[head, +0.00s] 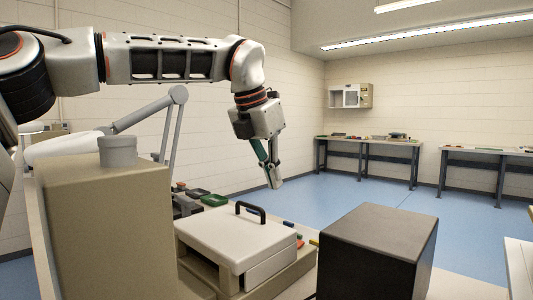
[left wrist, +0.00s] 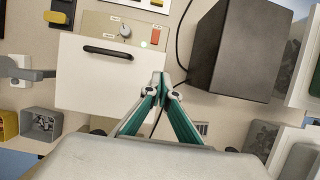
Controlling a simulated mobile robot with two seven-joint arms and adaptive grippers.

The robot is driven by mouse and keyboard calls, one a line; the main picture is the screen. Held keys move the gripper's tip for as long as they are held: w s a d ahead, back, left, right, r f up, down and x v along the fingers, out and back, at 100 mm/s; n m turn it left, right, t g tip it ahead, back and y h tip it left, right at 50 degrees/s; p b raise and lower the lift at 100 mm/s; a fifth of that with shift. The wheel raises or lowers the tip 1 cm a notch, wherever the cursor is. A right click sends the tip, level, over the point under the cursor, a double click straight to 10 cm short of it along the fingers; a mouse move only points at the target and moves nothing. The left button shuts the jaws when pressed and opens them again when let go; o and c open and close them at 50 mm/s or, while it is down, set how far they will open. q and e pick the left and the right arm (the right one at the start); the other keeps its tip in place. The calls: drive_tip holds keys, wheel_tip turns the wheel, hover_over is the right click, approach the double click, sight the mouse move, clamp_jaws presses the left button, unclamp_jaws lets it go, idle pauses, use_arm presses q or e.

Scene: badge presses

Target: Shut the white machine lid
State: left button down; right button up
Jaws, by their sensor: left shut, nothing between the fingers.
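The white machine lid (head: 225,235) lies low and nearly flat over its beige machine base (head: 290,277) in the head view. I cannot tell whether it is fully down. Its black bar handle (head: 250,210) is on the far edge. In the left wrist view the lid (left wrist: 100,85) is a white panel with the handle (left wrist: 107,52) near its upper edge. My left gripper (head: 273,178) is shut and empty, pointing down above and beyond the handle, apart from the lid. Its fingertips (left wrist: 160,82) show in front of the lid's right edge. My right gripper is not in view.
A dark box (head: 375,250) stands right of the machine; it also shows in the left wrist view (left wrist: 235,50). A beige block (head: 105,235) stands at the left. A dial (left wrist: 125,31) and red patch (left wrist: 155,36) sit beyond the lid. Air around my left gripper is clear.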

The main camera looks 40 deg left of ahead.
use_arm(q)
drive_tip(key=v, duration=1)
